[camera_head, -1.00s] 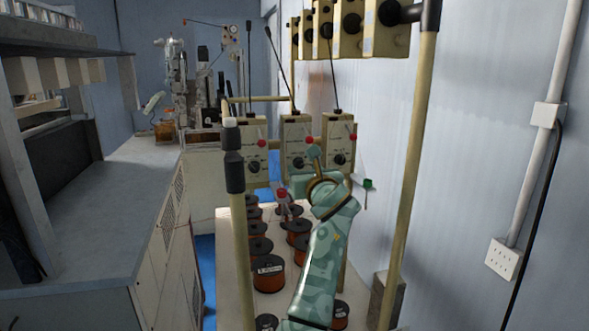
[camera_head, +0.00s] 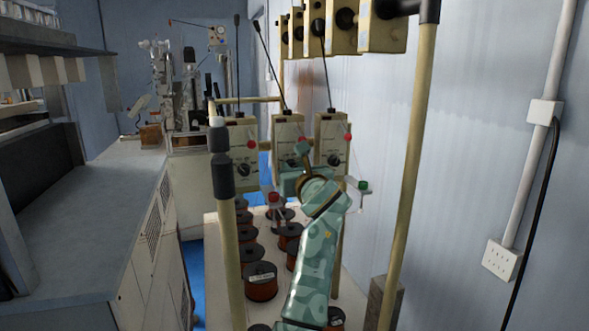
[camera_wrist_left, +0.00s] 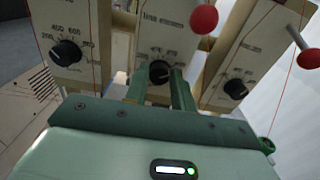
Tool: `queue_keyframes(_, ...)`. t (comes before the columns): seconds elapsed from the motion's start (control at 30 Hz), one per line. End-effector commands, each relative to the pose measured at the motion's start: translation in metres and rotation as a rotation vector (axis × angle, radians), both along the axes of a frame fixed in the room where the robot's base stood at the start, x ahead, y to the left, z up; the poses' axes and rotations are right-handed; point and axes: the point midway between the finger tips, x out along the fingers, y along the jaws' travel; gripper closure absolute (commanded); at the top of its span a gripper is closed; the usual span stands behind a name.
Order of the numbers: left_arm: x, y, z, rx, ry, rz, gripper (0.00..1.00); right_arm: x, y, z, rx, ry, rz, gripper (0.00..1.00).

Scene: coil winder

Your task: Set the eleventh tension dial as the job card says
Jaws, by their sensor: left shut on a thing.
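Three cream tension boxes with black dials hang in a row in the head view: left box (camera_head: 241,150), middle box (camera_head: 288,128) and right box (camera_head: 331,140). My left gripper (camera_wrist_left: 160,80) is at the middle box, its green fingers on either side of the black dial knob (camera_wrist_left: 160,70), shut on it. In the head view my left arm hides much of that dial. The left dial (camera_wrist_left: 67,52) and right dial (camera_wrist_left: 235,89) are free, with printed scales. Which box is the eleventh cannot be told. No job card is readable. My right gripper is out of view.
Copper-wire spools (camera_head: 261,281) stand below the boxes. A frame post (camera_head: 222,185) is at left and another pole (camera_head: 407,170) at right. Thin wires and red balls (camera_wrist_left: 203,19) hang close to my gripper. A grey bench (camera_head: 85,225) runs along the left.

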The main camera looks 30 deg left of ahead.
Motion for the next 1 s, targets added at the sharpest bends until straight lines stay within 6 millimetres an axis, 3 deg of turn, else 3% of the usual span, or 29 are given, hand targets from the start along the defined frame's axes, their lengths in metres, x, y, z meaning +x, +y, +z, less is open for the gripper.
queue_keyframes(0.37,-0.001,0.001,0.003,-0.113,-0.13,0.0,0.98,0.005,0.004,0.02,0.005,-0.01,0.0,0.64)
queue_keyframes(0.7,-0.001,0.001,0.001,-0.317,-0.369,0.001,0.98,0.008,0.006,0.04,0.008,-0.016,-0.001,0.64)
queue_keyframes(1.0,-0.002,0.001,-0.002,-0.502,-0.586,0.001,0.98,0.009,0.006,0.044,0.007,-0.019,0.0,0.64)
